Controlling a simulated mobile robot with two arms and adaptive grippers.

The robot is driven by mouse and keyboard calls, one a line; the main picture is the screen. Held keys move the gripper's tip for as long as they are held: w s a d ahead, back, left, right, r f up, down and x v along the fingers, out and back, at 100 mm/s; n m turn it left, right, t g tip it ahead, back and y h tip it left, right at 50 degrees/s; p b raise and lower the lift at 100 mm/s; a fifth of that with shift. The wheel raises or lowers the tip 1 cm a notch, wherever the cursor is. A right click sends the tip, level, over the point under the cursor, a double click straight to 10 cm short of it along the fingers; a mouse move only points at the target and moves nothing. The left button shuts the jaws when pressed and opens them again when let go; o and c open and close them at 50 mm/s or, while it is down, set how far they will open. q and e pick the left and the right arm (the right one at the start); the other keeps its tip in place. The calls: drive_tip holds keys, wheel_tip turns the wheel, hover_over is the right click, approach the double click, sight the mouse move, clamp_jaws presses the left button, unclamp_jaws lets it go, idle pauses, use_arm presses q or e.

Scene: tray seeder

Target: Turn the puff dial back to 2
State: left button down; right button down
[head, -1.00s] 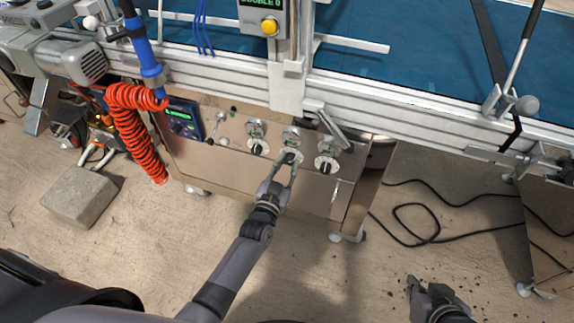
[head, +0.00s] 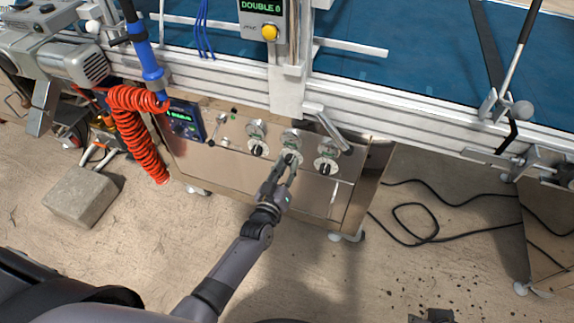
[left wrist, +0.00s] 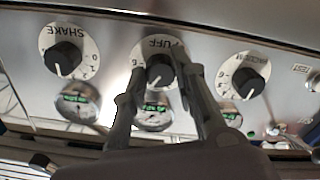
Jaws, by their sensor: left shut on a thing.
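The puff dial (left wrist: 157,72) is a black knob on a round white scale plate, in the middle of a row of three dials; its lettering shows upside down in the left wrist view. My left gripper (left wrist: 165,88) has its two fingers on either side of the knob, shut on it. In the head view my left gripper (head: 289,162) reaches the middle dial on the metal front panel (head: 230,165). The fingers hide part of the scale, so I cannot read the pointer's number. My right gripper (head: 432,316) shows only as a sliver at the bottom edge.
The shake dial (left wrist: 68,57) and vacuum dial (left wrist: 244,78) sit close on both sides. Round gauges (head: 256,128) are above the dials. A lever (head: 326,125) juts out above right. A red coiled hose (head: 137,135) hangs at left.

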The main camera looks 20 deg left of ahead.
use_arm(q)
drive_tip(key=n, duration=0.2)
drive_tip(key=shift+n, duration=0.4)
drive_tip(key=n, duration=0.3)
drive_tip(key=shift+n, duration=0.3)
drive_tip(key=n, duration=0.3)
drive_tip(key=shift+b, duration=0.4)
drive_tip(key=shift+n, duration=1.2)
use_arm(e)
drive_tip(key=w+a+r+t, duration=0.1)
drive_tip(key=w+t, duration=0.2)
drive_tip(key=w, duration=0.2)
drive_tip(key=shift+w+a+r+y, duration=0.25)
drive_tip(key=shift+w+a+y, duration=0.1)
drive_tip(key=shift+w+y, duration=0.05)
use_arm(q)
drive_tip(key=c, duration=1.3)
unclamp_jaws()
drive_tip(key=shift+s, duration=0.1)
drive_tip(key=s, duration=1.2)
drive_tip(key=shift+a, duration=0.25)
drive_tip(key=shift+w, duration=0.1)
